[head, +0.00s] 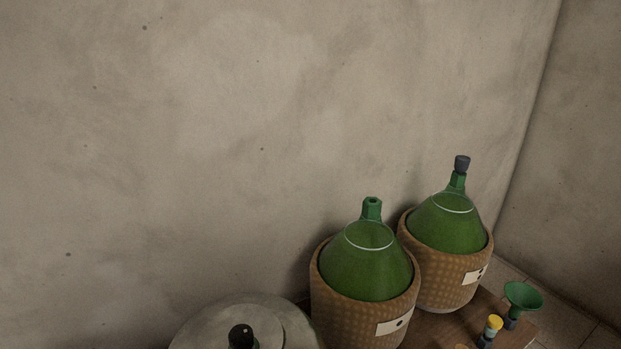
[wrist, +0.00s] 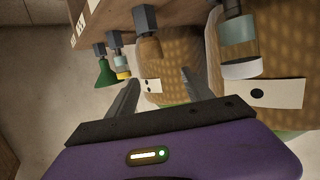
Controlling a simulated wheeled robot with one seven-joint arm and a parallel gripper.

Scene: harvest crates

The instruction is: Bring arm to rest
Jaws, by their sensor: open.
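My gripper (wrist: 160,78) shows in the wrist view, with its two grey fingers spread apart and nothing held between them. Its purple body fills the bottom of that view. The fingers point toward the wicker-covered demijohns, whose pale labels show beyond; I cannot tell the exact distance. In the head view I see no gripper. There, an uncorked green demijohn (head: 366,262) stands in a wicker basket, and a second demijohn (head: 449,222) with a dark stopper (head: 462,163) stands behind it to the right.
A green funnel (head: 523,296) and a yellow-topped item (head: 494,323) stand on the wooden surface (head: 440,328) at the right. A round grey object (head: 200,325) is at the bottom. Walls close in behind and at right.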

